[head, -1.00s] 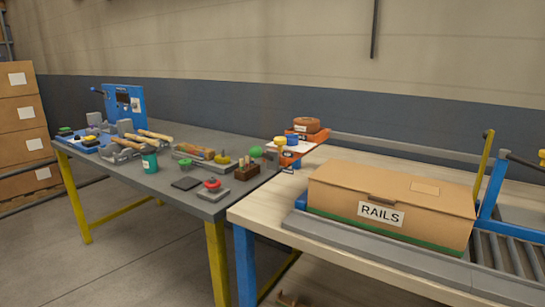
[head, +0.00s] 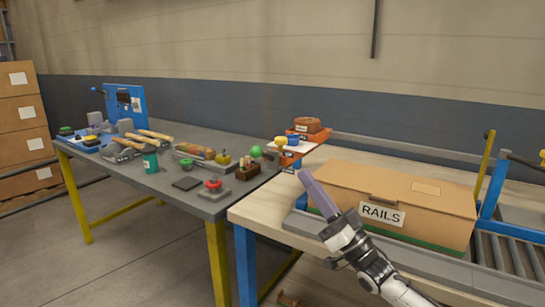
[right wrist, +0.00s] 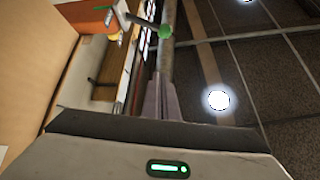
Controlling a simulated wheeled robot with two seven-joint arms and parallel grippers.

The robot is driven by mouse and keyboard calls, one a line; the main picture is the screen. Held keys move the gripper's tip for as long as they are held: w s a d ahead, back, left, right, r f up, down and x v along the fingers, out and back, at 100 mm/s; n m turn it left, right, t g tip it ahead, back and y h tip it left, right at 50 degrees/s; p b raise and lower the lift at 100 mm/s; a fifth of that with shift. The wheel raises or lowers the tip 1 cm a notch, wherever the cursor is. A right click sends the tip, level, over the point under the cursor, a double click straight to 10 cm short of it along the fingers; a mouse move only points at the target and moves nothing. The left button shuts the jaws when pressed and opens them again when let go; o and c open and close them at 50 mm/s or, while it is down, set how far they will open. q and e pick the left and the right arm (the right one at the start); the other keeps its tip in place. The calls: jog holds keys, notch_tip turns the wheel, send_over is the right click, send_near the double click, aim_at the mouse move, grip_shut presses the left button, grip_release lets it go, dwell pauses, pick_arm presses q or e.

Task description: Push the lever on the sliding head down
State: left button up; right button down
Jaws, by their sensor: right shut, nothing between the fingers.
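My right gripper (head: 304,176) is shut and empty, its long purple-grey fingers pointing up and left in front of the carton's left end. Its fingers also show in the right wrist view (right wrist: 161,82). A green ball knob (head: 256,152) stands at the far right edge of the grey table, beyond and left of my fingertips, apart from them. In the right wrist view a green knob on a thin rod (right wrist: 138,32) shows beyond the fingers. I cannot tell for certain whether this is the sliding head's lever; its mount is too small to make out. My left gripper is not in view.
The RAILS carton (head: 330,187) lies on the pale bench, close to my right gripper. An orange stand (head: 312,146) is behind it. The grey table (head: 150,182) holds several tools and parts. A blue panel (head: 112,95) stands at its far left. Rollers (head: 507,258) lie at right.

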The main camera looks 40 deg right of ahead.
aim_at(272, 157)
pick_arm(q)
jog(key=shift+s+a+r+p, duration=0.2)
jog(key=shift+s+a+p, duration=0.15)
jog(key=shift+p, duration=0.3)
pick_arm(e)
jog(key=w+a+r, duration=0.3)
jog(key=w+r, duration=0.1)
jog(key=w, duration=0.6)
jog(key=shift+a, duration=0.1)
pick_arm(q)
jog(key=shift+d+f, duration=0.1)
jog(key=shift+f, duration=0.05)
pick_arm(e)
jog(key=shift+f, duration=0.15)
